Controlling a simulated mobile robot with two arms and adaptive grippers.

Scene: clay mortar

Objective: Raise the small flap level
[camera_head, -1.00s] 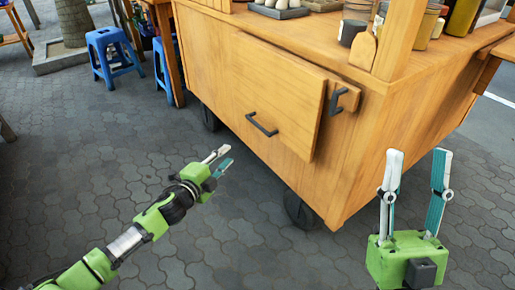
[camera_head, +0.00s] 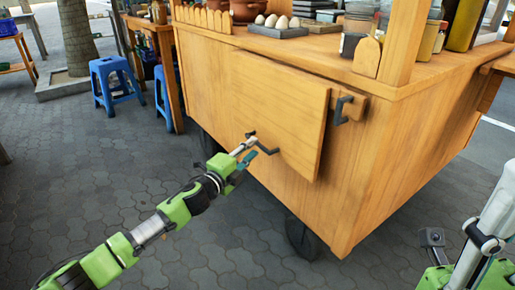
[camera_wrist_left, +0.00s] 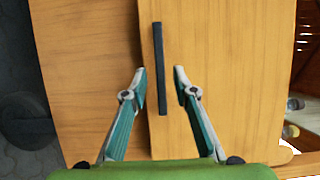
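The small flap (camera_head: 285,115) is a wooden panel hanging down on the front of the wooden cart. A black bar handle (camera_head: 262,144) sits near its lower edge. My left gripper (camera_head: 246,152) is at this handle. In the left wrist view, the black handle (camera_wrist_left: 160,70) stands between the spread fingertips of my left gripper (camera_wrist_left: 162,78), with small gaps visible on both sides. The left gripper is open. My right gripper (camera_head: 488,225) is at the lower right, cut off by the picture edge; only one finger shows clearly.
A wooden block with a second black handle (camera_head: 342,108) sits right of the flap. The cart top holds eggs on a tray (camera_head: 278,31) and several jars. A cart wheel (camera_head: 302,238) stands below. Blue stools (camera_head: 113,82) are at the left; the paving between is clear.

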